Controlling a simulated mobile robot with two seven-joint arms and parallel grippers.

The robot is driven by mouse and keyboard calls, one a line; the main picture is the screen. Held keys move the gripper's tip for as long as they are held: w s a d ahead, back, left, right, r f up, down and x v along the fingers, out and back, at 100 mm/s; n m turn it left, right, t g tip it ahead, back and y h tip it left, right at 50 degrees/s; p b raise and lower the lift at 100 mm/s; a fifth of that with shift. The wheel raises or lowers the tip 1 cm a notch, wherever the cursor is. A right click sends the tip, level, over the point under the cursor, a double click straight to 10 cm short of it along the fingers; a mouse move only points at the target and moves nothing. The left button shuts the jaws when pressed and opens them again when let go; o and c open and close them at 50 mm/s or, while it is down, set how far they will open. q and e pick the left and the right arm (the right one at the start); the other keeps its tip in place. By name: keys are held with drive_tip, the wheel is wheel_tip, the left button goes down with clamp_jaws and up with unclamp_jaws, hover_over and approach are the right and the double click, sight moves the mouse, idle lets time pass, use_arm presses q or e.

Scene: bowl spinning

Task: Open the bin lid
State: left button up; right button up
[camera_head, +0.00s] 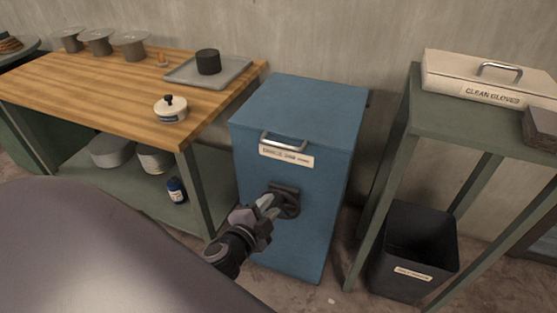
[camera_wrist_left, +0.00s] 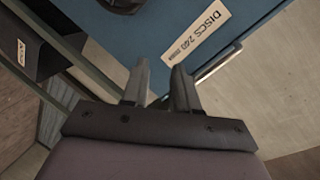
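The blue bin (camera_head: 290,225) stands upright against the wall between the wooden bench and the green stand. Its flat blue lid (camera_head: 305,105) is shut. A silver handle (camera_head: 283,141) sits on the upper front, above a white label (camera_head: 286,156). A dark fitting (camera_head: 288,200) is lower on the front face. My left gripper (camera_head: 268,202) is in front of the bin, below the handle and overlapping the dark fitting. In the left wrist view its fingers (camera_wrist_left: 161,68) are apart, with the handle (camera_wrist_left: 218,62) partly behind them. Contact cannot be told. My right gripper is not in view.
The wooden bench (camera_head: 60,85) at left holds a tray (camera_head: 235,72) and a white lidded pot (camera_head: 171,109). The green stand (camera_head: 450,123) at right carries a glove box (camera_head: 460,78). A black open bin (camera_head: 412,245) sits under it.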

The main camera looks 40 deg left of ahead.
sight(281, 146)
use_arm(q)
drive_tip(key=shift+w+a+r+m+t+y+b, duration=0.4)
drive_tip(key=shift+w+a+r+m+t+b, duration=0.6)
drive_tip(key=shift+w, duration=1.2)
drive_tip(key=shift+w+a+r+m+t+y+b, duration=0.2)
drive_tip(key=shift+w+a+r+m+t+y, duration=0.45)
drive_tip(key=shift+w+r, duration=1.2)
drive_tip(key=shift+w+a+r+m+t+y+b, duration=0.15)
drive_tip(key=shift+w+a+r+m+t+b, duration=0.7)
drive_tip(key=shift+w, duration=1.65)
drive_tip(key=shift+a, duration=0.2)
drive_tip(key=shift+c, duration=0.3)
clamp_jaws()
